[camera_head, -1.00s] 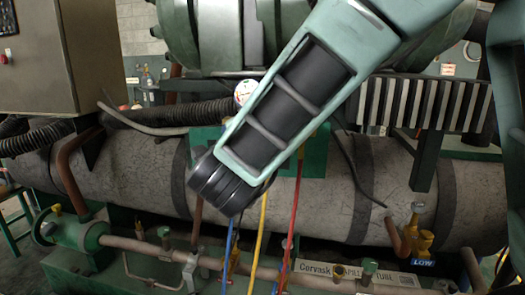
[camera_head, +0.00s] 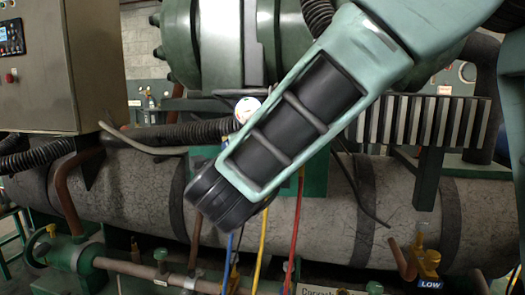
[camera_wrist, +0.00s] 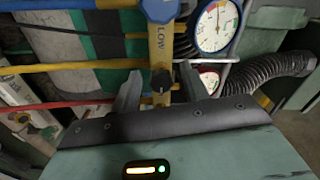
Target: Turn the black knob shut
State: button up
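In the wrist view, a black knob (camera_wrist: 160,81) sits on the yellow manifold (camera_wrist: 162,48) marked LOW. My gripper (camera_wrist: 159,71) is open, with one finger on each side of the knob. Gaps show between the fingers and the knob; I cannot tell exactly how deep the knob lies between them. In the head view my own arm hides the knob, the manifold and my gripper.
A white dial gauge (camera_wrist: 215,26) sits right of the manifold, and a second gauge (camera_wrist: 208,80) shows partly beyond my right finger. Blue (camera_wrist: 62,4), yellow (camera_wrist: 60,67) and red (camera_wrist: 55,104) hoses run left. A black corrugated hose (camera_wrist: 265,68) lies at right.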

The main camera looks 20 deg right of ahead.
jog(key=v, duration=1.7)
jog(key=shift+s, duration=0.2)
jog(key=shift+w+a, duration=0.1)
jog(key=shift+a, duration=0.05)
